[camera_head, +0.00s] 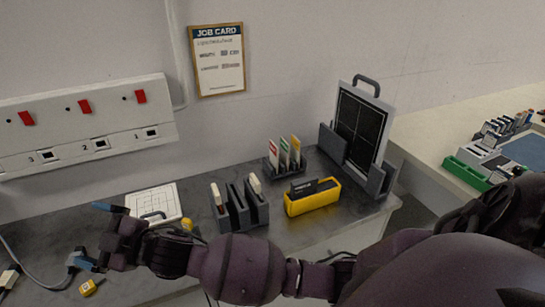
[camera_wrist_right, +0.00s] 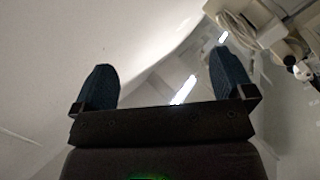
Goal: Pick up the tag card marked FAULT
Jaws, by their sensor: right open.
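A small dark rack (camera_head: 285,176) stands on the dark worktop, against the wall near the middle of the head view. It holds upright tag cards: a red-and-white card (camera_head: 273,153), a green-and-white card (camera_head: 284,153) and a yellow card (camera_head: 295,148). Their lettering is too small to read, so I cannot tell which is marked FAULT. My right gripper (camera_head: 94,236) is at the left of the worktop, well away from the rack. It is open and empty, its two blue fingers apart, as the wrist view also shows (camera_wrist_right: 162,66). My left gripper is not in view.
A yellow bin (camera_head: 313,203) and a grey slotted holder (camera_head: 238,212) stand in front of the rack. A handled panel (camera_head: 362,125) stands to its right. A white plate (camera_head: 153,201) and a yellow tag (camera_head: 91,287) lie near my gripper. My right arm crosses the foreground.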

